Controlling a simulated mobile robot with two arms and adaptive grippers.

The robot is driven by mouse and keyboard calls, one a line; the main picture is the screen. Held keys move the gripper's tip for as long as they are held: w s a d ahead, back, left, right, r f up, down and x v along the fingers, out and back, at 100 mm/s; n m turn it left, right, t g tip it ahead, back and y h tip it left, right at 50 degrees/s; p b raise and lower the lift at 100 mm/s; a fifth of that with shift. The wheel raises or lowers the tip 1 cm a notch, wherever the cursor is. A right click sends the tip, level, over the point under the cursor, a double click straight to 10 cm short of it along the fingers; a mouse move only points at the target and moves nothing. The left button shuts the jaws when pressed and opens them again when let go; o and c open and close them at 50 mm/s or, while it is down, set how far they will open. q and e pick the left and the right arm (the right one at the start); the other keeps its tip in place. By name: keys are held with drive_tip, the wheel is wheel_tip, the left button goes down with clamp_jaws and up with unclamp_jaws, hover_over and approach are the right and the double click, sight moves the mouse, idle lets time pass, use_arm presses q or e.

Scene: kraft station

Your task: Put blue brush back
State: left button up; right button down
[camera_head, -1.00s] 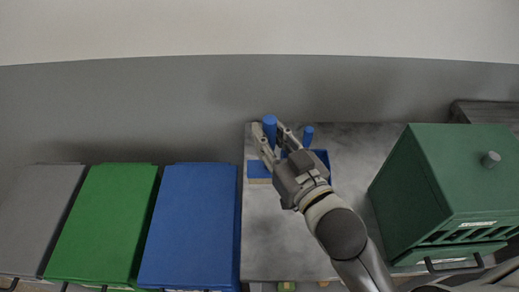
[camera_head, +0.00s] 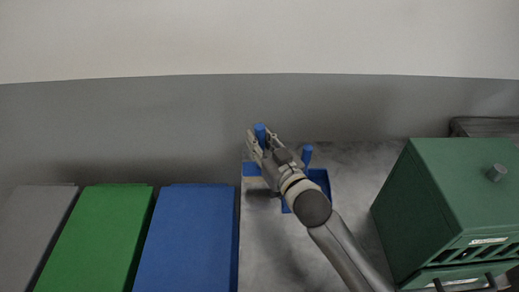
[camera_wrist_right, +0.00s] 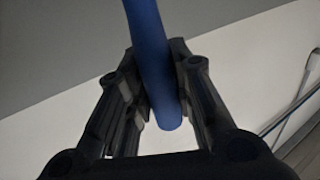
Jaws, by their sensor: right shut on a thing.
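The blue brush has an upright blue handle (camera_head: 260,132) and a flat blue head (camera_head: 251,169) showing to the left of my gripper. My right gripper (camera_head: 261,141) is shut on the handle, with one finger on each side. A shadow lies on the grey table below the head, and the brush appears raised off the table. In the right wrist view the blue handle (camera_wrist_right: 150,60) runs between the two dark fingers. A blue dustpan (camera_head: 320,180) with an upright handle (camera_head: 307,154) stands on the table just right of the gripper, partly hidden by my arm. My left gripper is not in view.
A green cabinet (camera_head: 440,205) with a knob on top stands at the right. Blue (camera_head: 185,235), green (camera_head: 100,235) and grey (camera_head: 35,230) bin lids line the left. The grey table (camera_head: 265,255) is clear in front; the wall is behind.

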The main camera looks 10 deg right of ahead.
sight(251, 171)
drive_tip(key=f, duration=0.3)
drive_tip(key=shift+w, duration=0.25)
drive_tip(key=shift+f, duration=0.25)
drive_tip(key=shift+f, duration=0.15)
drive_tip(key=c, duration=1.3)
unclamp_jaws()
drive_tip(key=shift+o, duration=0.2)
